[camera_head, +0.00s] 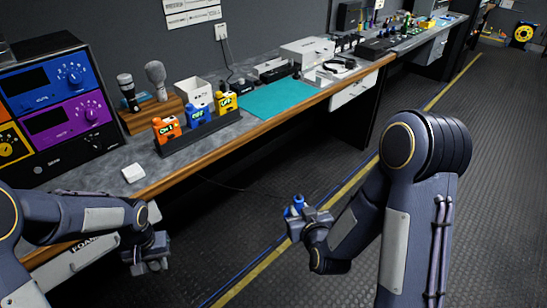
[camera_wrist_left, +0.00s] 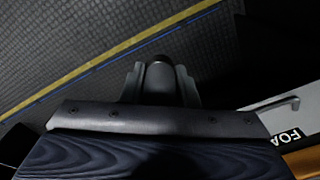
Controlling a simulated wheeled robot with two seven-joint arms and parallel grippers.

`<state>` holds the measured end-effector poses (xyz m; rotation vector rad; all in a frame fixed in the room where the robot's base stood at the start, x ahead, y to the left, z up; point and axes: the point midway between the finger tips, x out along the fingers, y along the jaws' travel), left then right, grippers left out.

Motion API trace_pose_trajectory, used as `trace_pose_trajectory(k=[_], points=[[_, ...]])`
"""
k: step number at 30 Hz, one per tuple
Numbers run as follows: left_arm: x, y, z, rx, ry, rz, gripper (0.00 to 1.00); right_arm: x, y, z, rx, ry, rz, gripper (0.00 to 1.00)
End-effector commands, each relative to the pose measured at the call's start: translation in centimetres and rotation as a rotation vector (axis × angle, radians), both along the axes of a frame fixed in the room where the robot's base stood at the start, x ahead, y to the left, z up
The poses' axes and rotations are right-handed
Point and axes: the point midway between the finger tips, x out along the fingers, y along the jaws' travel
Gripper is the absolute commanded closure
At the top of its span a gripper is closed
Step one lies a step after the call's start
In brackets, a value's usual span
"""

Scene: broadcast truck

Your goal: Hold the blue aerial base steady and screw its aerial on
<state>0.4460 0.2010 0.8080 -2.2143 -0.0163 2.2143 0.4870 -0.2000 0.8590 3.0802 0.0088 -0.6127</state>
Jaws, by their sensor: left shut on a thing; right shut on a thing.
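My right gripper (camera_head: 296,214) is shut on a small blue piece, which looks like the blue aerial base (camera_head: 295,203). It holds it out over the floor, away from the counter. My left gripper (camera_head: 152,264) is below the counter's front edge, well to the left of the right one. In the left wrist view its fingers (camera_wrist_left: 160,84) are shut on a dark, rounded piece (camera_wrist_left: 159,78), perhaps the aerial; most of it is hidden. The two held pieces are clearly apart.
The wooden-edged counter (camera_head: 235,118) runs along the wall. On it are a dark rack (camera_head: 200,134) with orange, blue and yellow packs, a teal mat (camera_head: 280,98), microphones (camera_head: 156,80) and a white block (camera_head: 133,173). The floor (camera_head: 225,225) between my grippers is clear.

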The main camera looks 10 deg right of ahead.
Motion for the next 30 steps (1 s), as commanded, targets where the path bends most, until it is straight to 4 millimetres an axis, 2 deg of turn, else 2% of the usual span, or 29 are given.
trace_pose_trajectory(k=[5, 18, 24, 30], points=[[0.0, 0.0, 0.0, 0.000, 0.000, 0.000, 0.94, 0.3, 2.1, -0.5, 0.001, -0.002, 0.092, 1.00], [0.0, 0.0, 0.0, 0.000, 0.000, 0.000, 0.94, 1.8, 12.8, -3.3, 0.001, -0.003, 0.568, 1.00], [0.0, 0.0, 0.0, 0.000, 0.000, 0.000, 0.94, 2.0, 15.2, -3.8, 0.002, -0.003, 0.677, 1.00], [0.0, 0.0, 0.0, 0.000, 0.000, 0.000, 0.94, 2.0, 15.6, -4.0, 0.001, -0.002, 0.698, 1.00]])
